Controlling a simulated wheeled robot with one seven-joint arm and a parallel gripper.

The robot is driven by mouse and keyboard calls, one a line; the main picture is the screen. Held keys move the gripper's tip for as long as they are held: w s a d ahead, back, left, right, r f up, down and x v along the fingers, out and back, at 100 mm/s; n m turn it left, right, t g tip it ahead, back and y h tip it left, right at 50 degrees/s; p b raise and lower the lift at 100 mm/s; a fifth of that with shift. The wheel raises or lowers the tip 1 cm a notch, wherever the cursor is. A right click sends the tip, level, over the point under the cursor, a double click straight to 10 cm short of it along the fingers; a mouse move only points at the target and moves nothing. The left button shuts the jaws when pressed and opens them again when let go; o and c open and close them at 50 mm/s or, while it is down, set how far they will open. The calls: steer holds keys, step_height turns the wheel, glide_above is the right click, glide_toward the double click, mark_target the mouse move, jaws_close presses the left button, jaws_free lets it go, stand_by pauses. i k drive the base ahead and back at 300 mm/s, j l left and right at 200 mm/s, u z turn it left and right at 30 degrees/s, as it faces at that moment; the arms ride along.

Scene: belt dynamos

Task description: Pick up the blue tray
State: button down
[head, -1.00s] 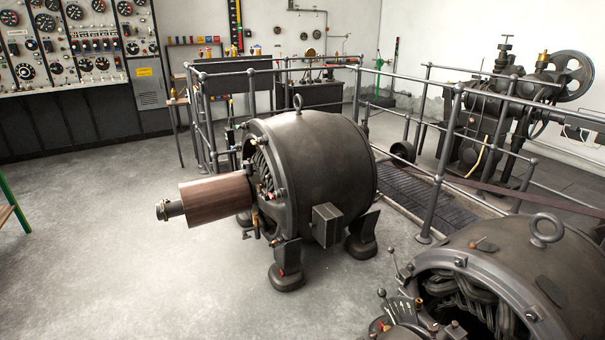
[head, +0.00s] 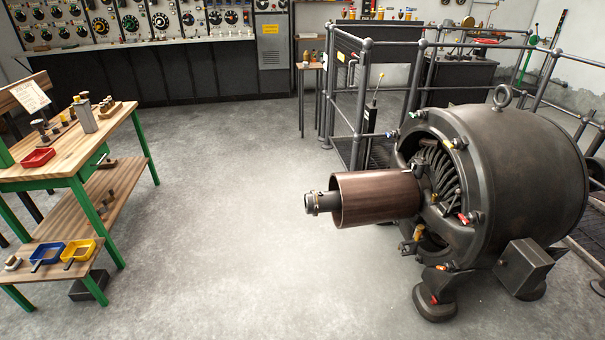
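The blue tray (head: 47,254) is a small open tray at the lower left of the head view. It sits on a low wooden shelf (head: 22,270) of the green-legged workbench, close to the shelf's front edge. A yellow tray (head: 79,252) lies just to its right, and a small pale object lies to its left. Something dark, perhaps a handle, lies at the blue tray's lower side; I cannot tell what it is. My gripper is not in view.
The wooden workbench (head: 118,120) with green legs holds a red tray (head: 38,158), a metal can (head: 84,114) and small items. A large dynamo (head: 525,160) with a brown pulley (head: 375,197) stands at right. The concrete floor (head: 225,220) between is clear. Railings stand behind the dynamo.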

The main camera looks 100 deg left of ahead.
mark_target(47, 253)
steer(key=u, duration=4.75)
steer(key=i+l+u, duration=0.25)
steer(key=i+l, duration=0.2)
steer(key=l, duration=0.15)
steer(key=i+l+u, duration=0.3)
steer(key=i+l, duration=0.15)
steer(key=l, duration=0.2)
steer(key=i+l+u, duration=0.1)
steer(key=l, duration=0.3)
steer(key=i+l+u, duration=0.15)
steer(key=i+l, duration=0.1)
steer(key=l, duration=0.1)
